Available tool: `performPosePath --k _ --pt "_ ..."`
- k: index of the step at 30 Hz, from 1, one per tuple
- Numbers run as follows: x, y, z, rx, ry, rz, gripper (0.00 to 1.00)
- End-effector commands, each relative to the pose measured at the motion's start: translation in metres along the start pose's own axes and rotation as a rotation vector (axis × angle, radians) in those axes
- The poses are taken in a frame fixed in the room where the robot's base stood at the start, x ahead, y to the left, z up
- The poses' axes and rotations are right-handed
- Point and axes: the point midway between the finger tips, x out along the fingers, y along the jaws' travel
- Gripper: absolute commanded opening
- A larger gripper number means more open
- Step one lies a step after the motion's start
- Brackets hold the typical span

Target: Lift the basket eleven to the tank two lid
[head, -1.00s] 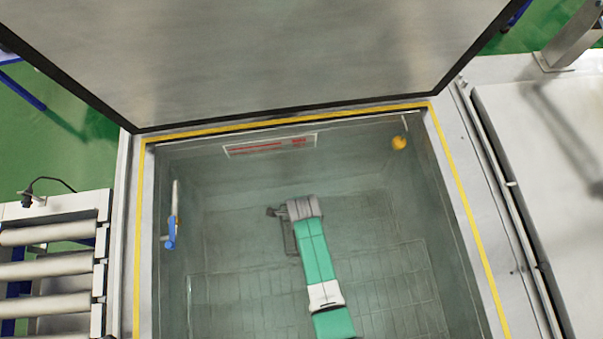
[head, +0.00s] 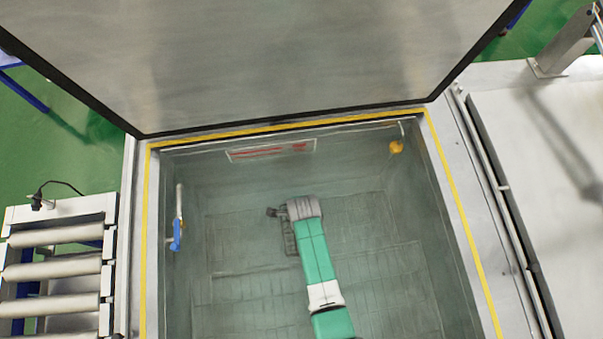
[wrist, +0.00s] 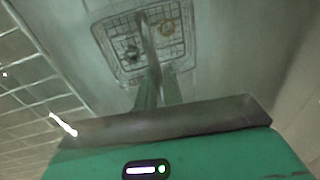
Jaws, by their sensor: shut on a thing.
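Tank two's lid (head: 250,60) stands open, tilted up behind the tank (head: 148,230). My green and white arm reaches down inside the tank. In the wrist view my gripper (wrist: 158,90) is shut on a thin grey bar that runs between its fingers, seemingly part of the basket.
Steel walls with a yellow-edged rim enclose my arm. A blue-handled fitting (head: 177,233) is on the left wall and a yellow knob (head: 396,146) at the back right. A roller conveyor (head: 60,270) stands left; a closed steel cover (head: 545,190) lies right.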

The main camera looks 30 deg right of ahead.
Motion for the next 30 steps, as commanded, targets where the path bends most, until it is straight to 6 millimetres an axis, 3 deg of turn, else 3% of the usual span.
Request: performPosePath --k 5,30 --pt "-0.005 -0.002 0.0 0.0 0.0 -0.002 0.0" --pt "-0.101 -0.016 0.0 0.0 0.0 -0.001 0.0"
